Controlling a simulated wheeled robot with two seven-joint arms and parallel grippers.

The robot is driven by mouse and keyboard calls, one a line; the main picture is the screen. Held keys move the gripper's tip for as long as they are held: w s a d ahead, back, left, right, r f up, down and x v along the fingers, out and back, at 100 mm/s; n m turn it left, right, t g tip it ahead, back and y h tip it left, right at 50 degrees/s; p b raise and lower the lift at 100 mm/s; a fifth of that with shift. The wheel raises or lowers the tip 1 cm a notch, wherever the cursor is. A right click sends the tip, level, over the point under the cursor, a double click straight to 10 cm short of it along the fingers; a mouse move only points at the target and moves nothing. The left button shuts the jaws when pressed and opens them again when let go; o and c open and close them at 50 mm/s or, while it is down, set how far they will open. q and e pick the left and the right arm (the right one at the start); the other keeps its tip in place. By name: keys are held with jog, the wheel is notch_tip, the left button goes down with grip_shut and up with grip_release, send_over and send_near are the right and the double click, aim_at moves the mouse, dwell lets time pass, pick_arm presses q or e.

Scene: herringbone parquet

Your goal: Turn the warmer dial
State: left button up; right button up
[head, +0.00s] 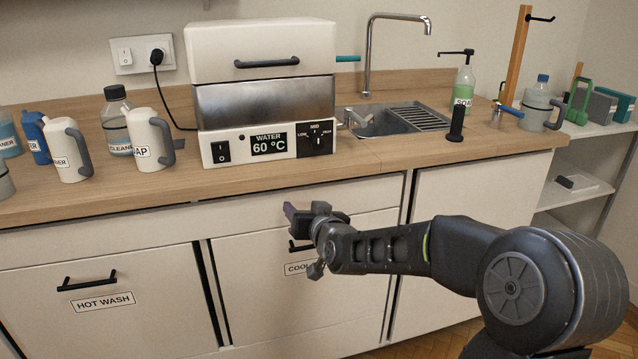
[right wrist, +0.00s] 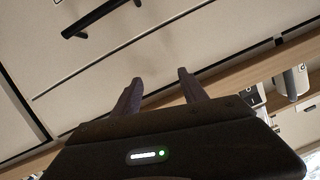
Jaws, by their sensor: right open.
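The warmer (head: 262,80) is a white and steel box on the wooden counter, with a closed lid and a display reading WATER 60 °C. Its dial (head: 316,139) is on a black panel at the front right, marked LOW, MID and HIGH; which way its pointer faces is hard to tell. My right gripper (head: 290,212) is in front of the cabinet fronts, below the counter edge and below the dial, apart from it. In the right wrist view its two fingers (right wrist: 160,92) are spread with nothing between them. My left gripper is not in view.
Bottles and jugs (head: 150,138) stand left of the warmer. A sink (head: 400,120) with a tap, a soap pump bottle (head: 464,88) and a black upright handle (head: 457,124) are to its right. Drawer handles (head: 86,283) stick out below the counter. The counter strip before the warmer is clear.

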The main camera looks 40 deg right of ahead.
aim_at(318, 144)
jog(key=s+d+r+t+h, duration=0.2)
jog(key=d+r, duration=0.3)
jog(key=r, duration=0.7)
jog(key=shift+s, duration=0.15)
jog(key=shift+d, duration=0.1)
jog(key=shift+x, duration=3.95)
jog(key=shift+c, duration=0.2)
grip_shut()
